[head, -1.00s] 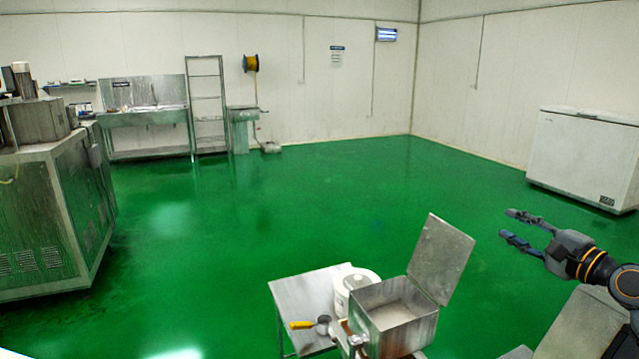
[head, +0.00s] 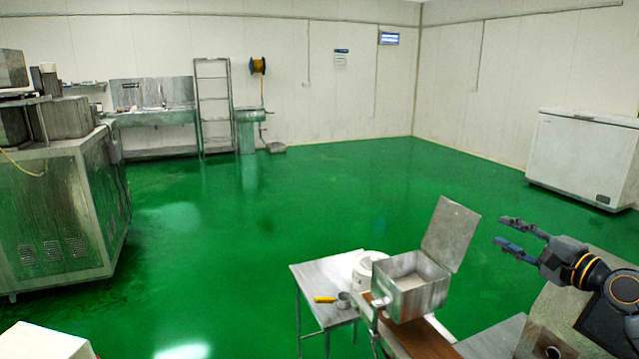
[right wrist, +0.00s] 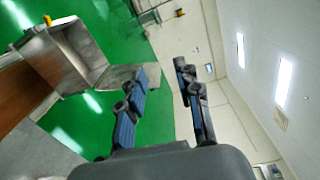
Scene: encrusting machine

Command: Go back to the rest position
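My right gripper (head: 522,241) is open and empty at the right of the head view, its two blue-padded fingers apart and pointing left. It stands to the right of the open-lidded metal box (head: 420,296), with nothing between the fingers. The right wrist view also shows the right gripper (right wrist: 165,100) open, with the metal box (right wrist: 82,55) beyond it at the upper left. My left gripper is in neither view.
A small metal table (head: 312,277) holds a white tub (head: 362,270) and a yellow-handled scoop (head: 326,299) beside the box. A large steel machine (head: 60,215) stands at left, a white chest freezer (head: 583,160) at right. Green floor (head: 300,200) lies open between them.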

